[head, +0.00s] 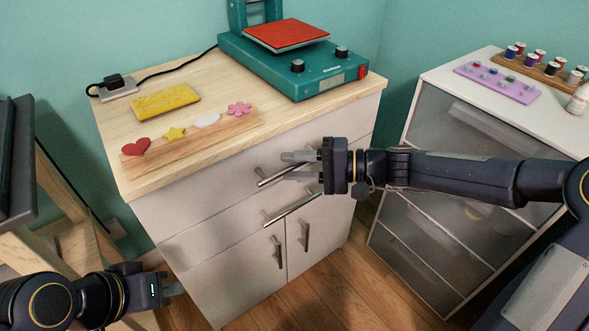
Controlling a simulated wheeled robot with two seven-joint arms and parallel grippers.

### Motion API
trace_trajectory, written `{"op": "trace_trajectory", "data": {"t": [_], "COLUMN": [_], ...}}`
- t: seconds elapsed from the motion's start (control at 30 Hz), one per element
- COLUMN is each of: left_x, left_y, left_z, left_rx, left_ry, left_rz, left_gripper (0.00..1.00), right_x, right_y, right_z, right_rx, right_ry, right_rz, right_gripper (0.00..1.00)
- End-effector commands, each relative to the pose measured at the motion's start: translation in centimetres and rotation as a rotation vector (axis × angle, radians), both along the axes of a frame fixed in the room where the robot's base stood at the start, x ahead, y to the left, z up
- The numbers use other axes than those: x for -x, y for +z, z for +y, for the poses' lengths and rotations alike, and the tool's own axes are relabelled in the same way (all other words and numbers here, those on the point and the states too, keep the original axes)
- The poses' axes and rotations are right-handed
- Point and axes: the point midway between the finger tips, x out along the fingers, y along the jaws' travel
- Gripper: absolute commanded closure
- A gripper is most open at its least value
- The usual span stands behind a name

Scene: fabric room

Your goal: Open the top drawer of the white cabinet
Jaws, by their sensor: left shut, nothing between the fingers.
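The white cabinet (190,218) with a light wooden top stands in the middle of the head view. Its top drawer (215,185) looks flush with the front and has a slanting metal bar handle (265,180). My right gripper (298,166) comes in from the right at this handle. Its two fingers are apart, one above the other, and overlap the right part of the handle in the picture. I cannot tell whether they touch it. My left gripper (178,289) is shut and empty at the lower left, away from the cabinet front.
A second drawer handle (291,208) and two door handles sit below. A teal heat press (290,65), a yellow block (165,101) and fabric shapes lie on top. A grey drawer unit (430,130) stands right. Wooden floor (345,290) is clear in front.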

Motion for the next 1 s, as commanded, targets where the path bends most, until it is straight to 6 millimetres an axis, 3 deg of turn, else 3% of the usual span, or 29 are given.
{"op": "trace_trajectory", "data": {"t": [0.3, 0.57, 1.0], "left_x": [0.00, 0.00, 0.00], "left_y": [-0.11, -0.11, 0.06], "left_z": [0.00, 0.00, 0.00], "left_rx": [0.000, 0.000, 0.000], "left_ry": [0.000, 0.000, 0.000], "left_rz": [0.000, 0.000, 0.000], "left_gripper": [1.00, 1.00, 1.00], "right_x": [-0.07, -0.07, 0.00], "right_y": [-0.02, -0.03, 0.01], "right_z": [0.45, 0.41, -0.17], "right_rx": [0.000, 0.000, 0.001], "right_ry": [0.000, 0.000, -0.003], "right_rz": [0.001, 0.000, 0.001], "right_gripper": [0.68, 1.00, 1.00]}}
